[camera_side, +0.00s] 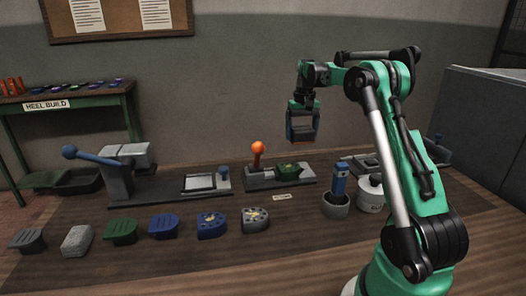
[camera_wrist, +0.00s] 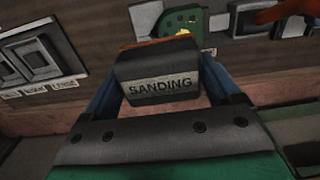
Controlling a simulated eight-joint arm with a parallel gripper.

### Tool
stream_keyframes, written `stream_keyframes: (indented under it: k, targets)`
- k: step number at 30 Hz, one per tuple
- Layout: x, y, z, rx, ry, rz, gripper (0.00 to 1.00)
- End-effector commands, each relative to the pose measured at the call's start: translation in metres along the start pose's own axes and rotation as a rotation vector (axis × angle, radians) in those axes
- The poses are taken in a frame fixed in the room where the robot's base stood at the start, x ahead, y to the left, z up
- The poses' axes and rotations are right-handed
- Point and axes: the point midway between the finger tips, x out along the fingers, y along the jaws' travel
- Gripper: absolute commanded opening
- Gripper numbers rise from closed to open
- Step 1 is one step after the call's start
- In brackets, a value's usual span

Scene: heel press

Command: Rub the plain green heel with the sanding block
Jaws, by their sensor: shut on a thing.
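My gripper (camera_side: 302,138) is shut on the sanding block (camera_wrist: 158,82), a dark block with a "SANDING" label and an orange-brown edge. It holds the block in the air, above and apart from the bench. A green heel (camera_side: 289,168) sits in the grey holder (camera_side: 262,183) with the orange-knobbed lever, below and slightly left of the gripper. In the wrist view that green heel (camera_wrist: 180,20) shows beyond the block, partly hidden, with a yellowish patch. Another green heel (camera_side: 121,232) lies in the front row. I cannot tell which green heel is plain.
The orange-knobbed lever (camera_side: 257,153) stands up beside the seated heel. A blue-handled press (camera_side: 120,172) is to the left. Grey and blue heels (camera_side: 163,226) line the front. A cup with a blue-handled tool (camera_side: 337,203) and a round pot (camera_side: 370,193) stand right.

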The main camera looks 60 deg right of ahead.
Motion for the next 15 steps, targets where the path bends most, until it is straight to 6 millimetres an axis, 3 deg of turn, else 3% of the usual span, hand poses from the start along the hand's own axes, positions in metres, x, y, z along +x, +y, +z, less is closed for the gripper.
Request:
stream_keyframes:
  k: [15]
  targets:
    - [0.038, -0.001, 0.000, 0.001, 0.000, 0.000, 0.42]
